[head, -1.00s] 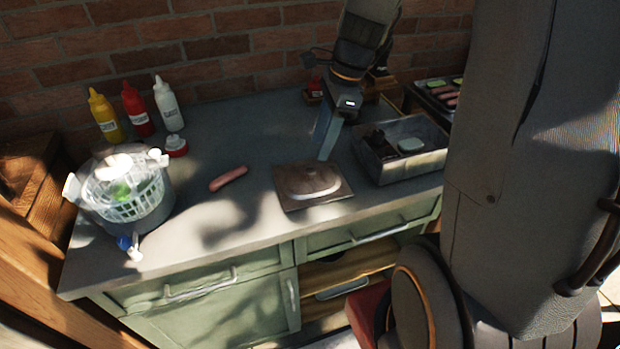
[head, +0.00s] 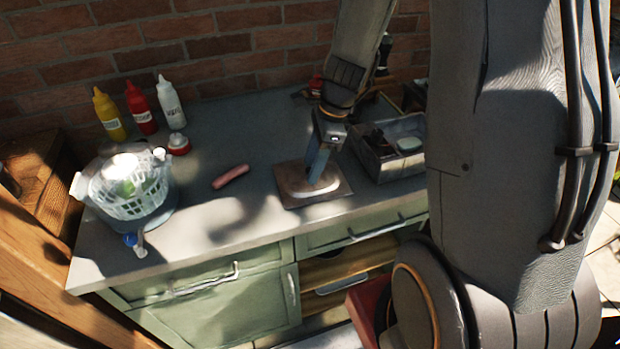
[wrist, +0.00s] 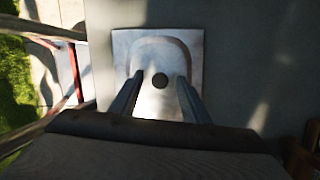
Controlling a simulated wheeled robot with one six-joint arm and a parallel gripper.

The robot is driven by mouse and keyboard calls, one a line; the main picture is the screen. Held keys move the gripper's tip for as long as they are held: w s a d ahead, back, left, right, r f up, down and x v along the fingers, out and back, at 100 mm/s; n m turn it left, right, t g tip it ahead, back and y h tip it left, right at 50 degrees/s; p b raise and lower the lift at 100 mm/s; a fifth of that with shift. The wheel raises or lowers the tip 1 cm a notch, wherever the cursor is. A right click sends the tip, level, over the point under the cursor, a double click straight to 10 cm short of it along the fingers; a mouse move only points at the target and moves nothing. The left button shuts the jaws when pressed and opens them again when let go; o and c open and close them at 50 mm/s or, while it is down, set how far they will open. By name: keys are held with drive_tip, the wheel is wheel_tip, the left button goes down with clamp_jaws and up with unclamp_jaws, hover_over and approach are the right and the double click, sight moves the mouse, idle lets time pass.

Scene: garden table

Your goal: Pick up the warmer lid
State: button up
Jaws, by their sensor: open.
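The warmer lid (head: 294,195) looks like a flat square metal plate with a rounded raised middle. It lies on the table near the front edge. I cannot tell whether the fingers touch the lid. The fingers hide part of it in the head view.
A sausage (head: 231,176) lies left of the lid. A grey metal tray (head: 385,170) with items in it stands close on the right. A white basket (head: 128,190) sits in a pot at the left. Yellow (head: 109,115), red (head: 140,108) and white (head: 170,103) bottles stand by the brick wall.

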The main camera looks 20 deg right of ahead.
clamp_jaws()
drive_tip(key=shift+r, duration=0.15)
